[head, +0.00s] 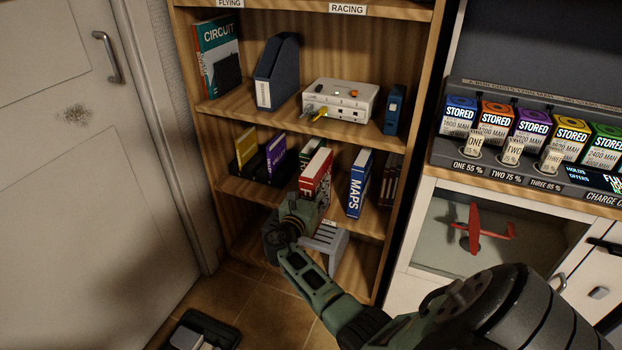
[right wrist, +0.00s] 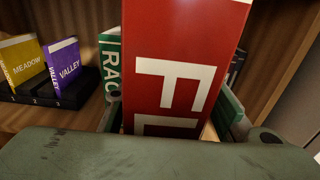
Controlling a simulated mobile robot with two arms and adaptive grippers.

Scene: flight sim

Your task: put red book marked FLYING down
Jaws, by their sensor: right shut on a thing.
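The red book (head: 316,175) stands upright, spine towards me, at the middle shelf of the wooden bookcase. In the right wrist view the red book (right wrist: 185,70) fills the middle, with large white letters "FL" showing on its spine; the rest of the word is hidden. My right gripper (head: 306,205) is shut on its lower part. I cannot tell whether its bottom touches the shelf. A green book (head: 308,153) marked "RAC…" in the right wrist view (right wrist: 110,65) stands just behind and left of it. My left gripper is not in view.
A blue MAPS book (head: 358,185) stands close on the right. Yellow MEADOW (head: 246,148) and purple VALLEY (head: 276,155) books stand in a black holder on the left. A grey slotted object (head: 327,238) is below my gripper. A charging counter (head: 530,170) is at right.

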